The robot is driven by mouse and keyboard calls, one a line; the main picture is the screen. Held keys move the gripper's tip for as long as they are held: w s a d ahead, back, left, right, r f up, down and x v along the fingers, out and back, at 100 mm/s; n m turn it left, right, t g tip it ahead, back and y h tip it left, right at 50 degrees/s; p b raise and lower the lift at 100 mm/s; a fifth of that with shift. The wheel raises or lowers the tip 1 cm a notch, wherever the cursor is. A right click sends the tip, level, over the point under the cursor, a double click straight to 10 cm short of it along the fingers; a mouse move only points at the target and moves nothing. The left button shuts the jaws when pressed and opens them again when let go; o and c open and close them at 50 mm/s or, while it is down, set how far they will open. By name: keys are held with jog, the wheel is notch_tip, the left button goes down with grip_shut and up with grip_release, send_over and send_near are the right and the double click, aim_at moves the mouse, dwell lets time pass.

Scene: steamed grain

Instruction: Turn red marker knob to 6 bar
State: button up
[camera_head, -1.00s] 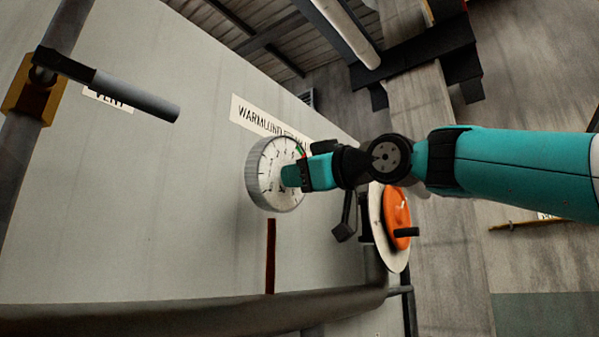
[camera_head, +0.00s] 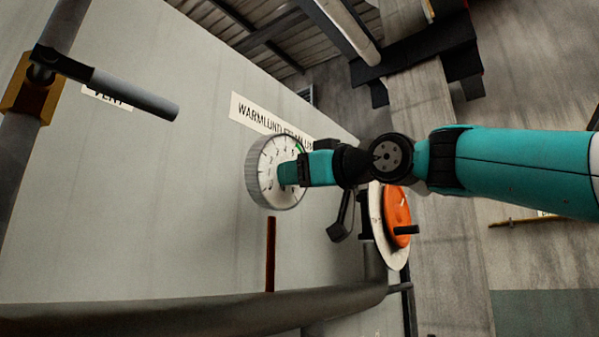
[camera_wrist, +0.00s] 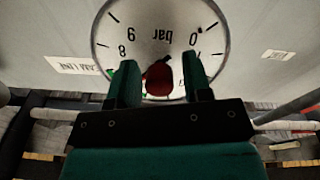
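The round white gauge (camera_head: 265,185) is on the grey wall, with a dark scale and a green arc at its upper right. The red marker knob (camera_wrist: 159,78) is at the dial's middle, between my fingers. My gripper (camera_head: 287,173) is in front of the dial. In the wrist view my gripper (camera_wrist: 160,82) is open around the knob, with a gap visible on the right. The knob's pointer and the 6 mark are hidden or unclear.
An orange handwheel (camera_head: 397,216) on a pale disc is right of the gauge, under my arm. A dark pipe (camera_head: 180,312) runs below. A bar handle (camera_head: 135,97) sticks out at upper left. A sign (camera_head: 262,118) is above the gauge.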

jog(key=shift+o, duration=0.2)
jog(key=shift+r, duration=0.1)
jog(key=b+v, duration=0.8)
jog(key=v, duration=0.9)
jog(key=shift+s, duration=0.25)
jog(key=shift+d+f, duration=0.1)
jog(key=shift+f, duration=0.1)
notch_tip(320, 180, down, 29)
jog(key=a+m+g+h+b, duration=0.2)
jog(key=m+g+h, duration=0.2)
jog(key=m+h, duration=0.15)
jog(key=s+d+f+g+h, duration=0.1)
jog(key=s+f+g, duration=0.1)
jog(key=s+f, duration=0.3)
jog(key=s+d+f+g+h, duration=0.2)
jog(key=s+f, duration=0.4)
jog(key=f, duration=0.6)
jog(key=s+d+f+g+h+b, duration=0.1)
jog(key=s+f+g, duration=0.3)
jog(key=f, duration=0.5)
jog(key=shift+s+f+h, duration=0.15)
jog(key=shift+s+h, duration=0.5)
jog(key=shift+s, duration=0.55)
